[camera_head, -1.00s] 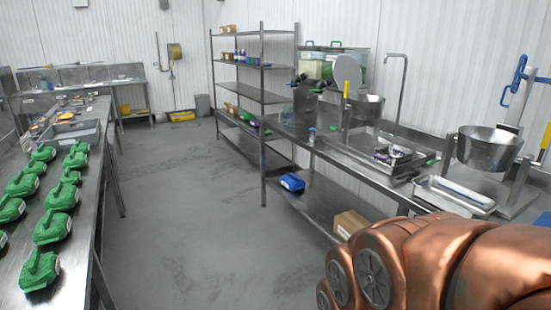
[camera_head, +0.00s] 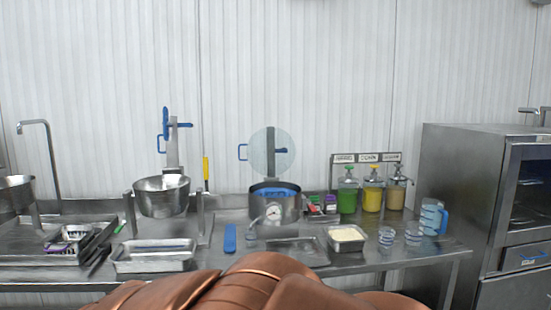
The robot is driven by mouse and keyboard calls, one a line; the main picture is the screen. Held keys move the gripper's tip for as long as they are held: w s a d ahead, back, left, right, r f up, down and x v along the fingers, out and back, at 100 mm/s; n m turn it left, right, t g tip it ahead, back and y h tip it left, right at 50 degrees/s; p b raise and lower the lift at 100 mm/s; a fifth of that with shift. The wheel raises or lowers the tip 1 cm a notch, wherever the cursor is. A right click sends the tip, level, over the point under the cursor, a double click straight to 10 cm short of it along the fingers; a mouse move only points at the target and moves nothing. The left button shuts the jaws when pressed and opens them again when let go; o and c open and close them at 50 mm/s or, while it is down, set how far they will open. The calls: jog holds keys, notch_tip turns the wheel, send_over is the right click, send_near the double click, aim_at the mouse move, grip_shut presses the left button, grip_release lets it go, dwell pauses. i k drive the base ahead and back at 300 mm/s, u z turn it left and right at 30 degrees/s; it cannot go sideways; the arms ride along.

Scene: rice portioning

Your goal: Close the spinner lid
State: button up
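A round metal pot (camera_head: 287,209) with a blue inside and a dial on its front stands on the steel counter, right of the picture's middle. A round, see-through disc (camera_head: 262,152), which looks like the spinner lid, stands upright above and behind the pot, clear of its rim. My copper arm fills the bottom middle of the picture. My gripper is not in view.
A steel tray (camera_head: 153,258), a blue flat tool (camera_head: 230,238) and a tray of pale grains (camera_head: 347,237) lie along the counter (camera_head: 400,252). A metal bowl (camera_head: 162,197) stands left, sauce pumps (camera_head: 372,190) and a blue-handled jug (camera_head: 431,217) right. A steel oven (camera_head: 464,170) stands far right.

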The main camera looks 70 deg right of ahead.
aim_at(271, 148)
jog(key=z, duration=3.45)
jog(key=i, duration=2.3)
jog(key=u, duration=3.75)
jog(key=i, duration=0.5)
